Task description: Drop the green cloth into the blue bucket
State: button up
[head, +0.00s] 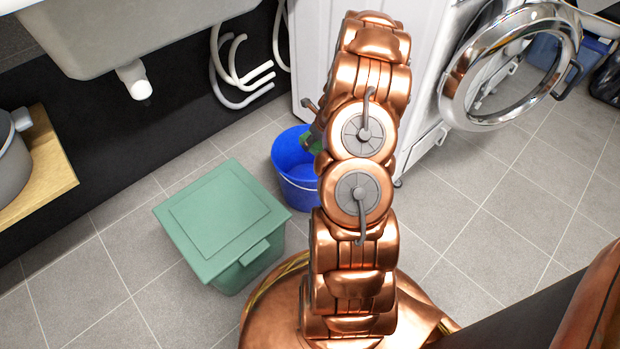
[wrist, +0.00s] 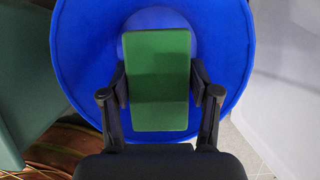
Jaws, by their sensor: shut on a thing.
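The blue bucket (head: 296,168) stands on the tiled floor, partly hidden behind my copper arm in the head view. In the wrist view the bucket (wrist: 80,60) lies open beneath my gripper (wrist: 160,92). My gripper is shut on the green cloth (wrist: 158,80), which looks like a flat folded rectangle with one finger at each side. The cloth appears over the bucket's opening, apart from the walls. In the head view only a bit of green (head: 313,140) shows beside my arm. How high the cloth is above the bucket bottom is hard to tell.
A green lidded bin (head: 225,215) stands left of the bucket, close to it. A white washing machine (head: 425,60) with its round door (head: 455,85) open stands behind and right. A sink (head: 150,30) is at the upper left. Floor tiles at the right are clear.

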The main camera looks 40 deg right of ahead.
jog(key=shift+f+b, duration=1.4)
jog(key=shift+b, duration=0.05)
jog(key=shift+r, duration=0.1)
jog(key=o, duration=1.1)
jog(key=shift+v, duration=5.95)
